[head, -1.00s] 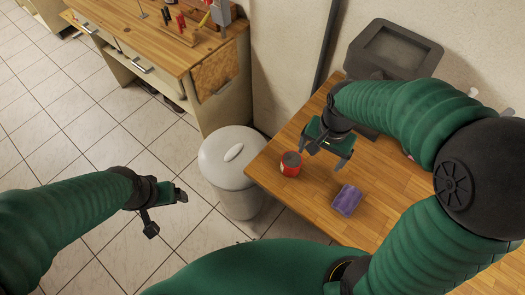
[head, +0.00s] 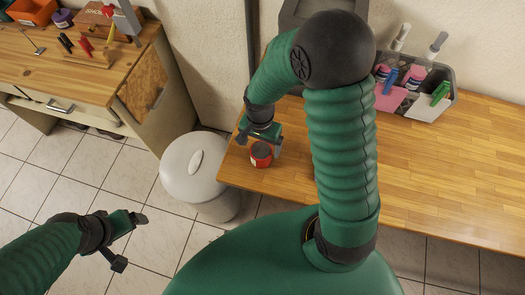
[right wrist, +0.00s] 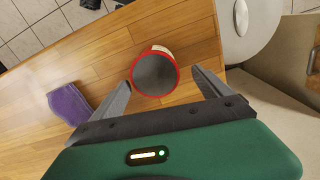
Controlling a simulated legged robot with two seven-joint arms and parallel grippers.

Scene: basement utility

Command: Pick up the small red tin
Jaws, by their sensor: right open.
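The small red tin (head: 261,155) stands on the wooden table near its left end. In the right wrist view the tin (right wrist: 155,76) has a red rim and a dark grey top. My right gripper (head: 259,139) is open just behind the tin in the head view. In the right wrist view its two fingers (right wrist: 161,82) point towards the tin, one on each side, with gaps visible. My left gripper (head: 130,241) is open and empty over the tiled floor, far from the tin.
A purple block-like item (right wrist: 70,104) lies on the table (head: 450,150) near the tin. A grey caddy (head: 415,97) with bottles and brushes stands at the back. A lidded white bin (head: 195,168) stands by the table's left end. A workbench (head: 85,70) is further left.

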